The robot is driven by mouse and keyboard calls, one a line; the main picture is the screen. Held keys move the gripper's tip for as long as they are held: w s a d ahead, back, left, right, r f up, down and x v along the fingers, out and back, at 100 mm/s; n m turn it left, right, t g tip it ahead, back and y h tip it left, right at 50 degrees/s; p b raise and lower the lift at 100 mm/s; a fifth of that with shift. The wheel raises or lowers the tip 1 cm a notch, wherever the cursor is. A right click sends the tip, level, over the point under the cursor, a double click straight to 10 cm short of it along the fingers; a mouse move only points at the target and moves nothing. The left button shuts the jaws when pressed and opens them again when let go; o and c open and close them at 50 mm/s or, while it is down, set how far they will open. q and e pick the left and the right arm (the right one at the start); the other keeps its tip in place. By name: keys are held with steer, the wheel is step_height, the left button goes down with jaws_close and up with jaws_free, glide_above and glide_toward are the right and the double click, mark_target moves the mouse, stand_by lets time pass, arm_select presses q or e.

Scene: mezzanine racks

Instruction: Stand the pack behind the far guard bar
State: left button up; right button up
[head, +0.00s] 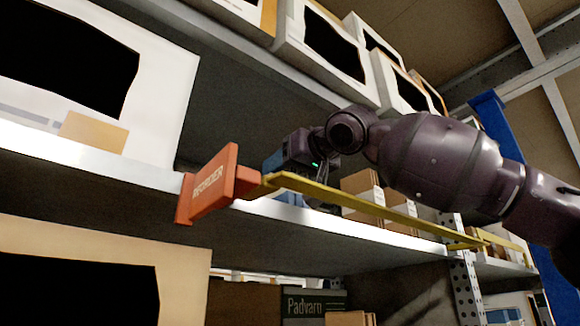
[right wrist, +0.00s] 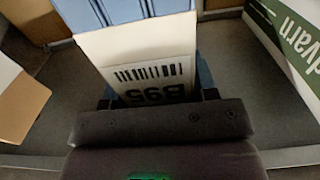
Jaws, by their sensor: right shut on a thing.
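My right gripper (right wrist: 157,88) is shut on a blue pack (right wrist: 125,12) with a white, barcoded label face marked B95. In the head view the wrist of this gripper (head: 300,150) is over the shelf, behind a long yellow guard bar (head: 350,203). Part of the blue pack (head: 290,198) shows behind that bar, near its orange end bracket (head: 208,184). The fingertips and most of the pack are hidden there. I cannot tell whether its base touches the shelf. Another yellow bar (head: 508,246) shows farther right. My left gripper is not in view.
A large white carton (head: 160,95) stands left on the shelf (head: 250,235). Small boxes (head: 362,190) stand behind the bar to the right. In the wrist view a green-and-white box (right wrist: 290,45) is right of the pack and a brown box (right wrist: 18,100) is left, with gaps between.

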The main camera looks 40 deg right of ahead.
steer(key=o, duration=1.2)
steer(key=s+a+b, duration=0.1)
steer(key=s+b, duration=0.1)
steer(key=s, duration=1)
steer(key=shift+a+b, duration=0.15)
steer(key=shift+b, duration=0.15)
